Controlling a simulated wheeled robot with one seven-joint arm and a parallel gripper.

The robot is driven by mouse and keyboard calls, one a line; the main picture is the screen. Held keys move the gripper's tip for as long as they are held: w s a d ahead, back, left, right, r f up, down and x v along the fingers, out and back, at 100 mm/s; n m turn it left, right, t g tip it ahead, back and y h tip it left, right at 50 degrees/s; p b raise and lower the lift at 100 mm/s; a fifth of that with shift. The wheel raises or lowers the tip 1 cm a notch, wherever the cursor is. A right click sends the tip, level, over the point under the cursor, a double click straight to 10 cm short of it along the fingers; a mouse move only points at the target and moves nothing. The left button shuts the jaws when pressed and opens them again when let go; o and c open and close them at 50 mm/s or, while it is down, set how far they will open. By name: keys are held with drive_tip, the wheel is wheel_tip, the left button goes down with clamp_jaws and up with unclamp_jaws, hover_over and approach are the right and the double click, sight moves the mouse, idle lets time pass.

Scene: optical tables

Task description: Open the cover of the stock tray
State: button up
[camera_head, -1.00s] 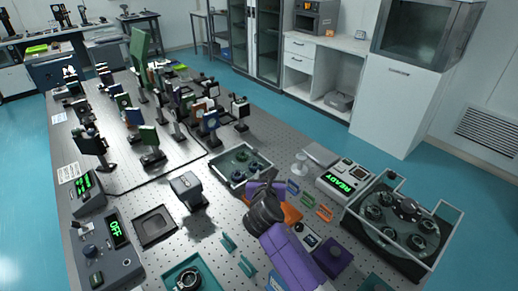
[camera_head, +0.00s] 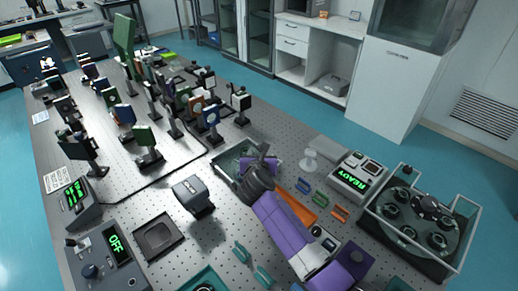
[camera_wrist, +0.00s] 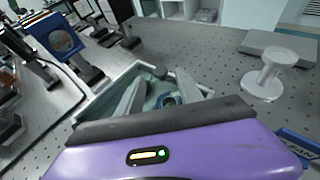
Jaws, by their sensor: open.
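The stock tray appears to be the small grey-rimmed tray (camera_head: 222,162) near the middle of the table, with round parts inside. Its pale rim (camera_wrist: 97,104) also shows in the wrist view, with a blue ring-shaped part (camera_wrist: 168,101) inside and a small dark knob (camera_wrist: 160,73) at its far side. Whether a clear cover lies on it is hard to tell. My gripper (camera_head: 262,156) is over the tray's right part and hides much of it. In the wrist view my gripper (camera_wrist: 160,88) is open, its two fingers apart above the tray, holding nothing visible.
A white spool-like stand (camera_head: 309,160) and a READY box (camera_head: 355,176) stand right of the tray. Colored clips and an orange strip (camera_head: 303,207) lie nearby. A glass-walled carousel box (camera_head: 410,247) is further right. A grey block (camera_head: 193,195) stands left; mounted optics crowd behind.

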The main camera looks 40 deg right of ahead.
drive_tip(key=shift+x, duration=2.05)
clamp_jaws()
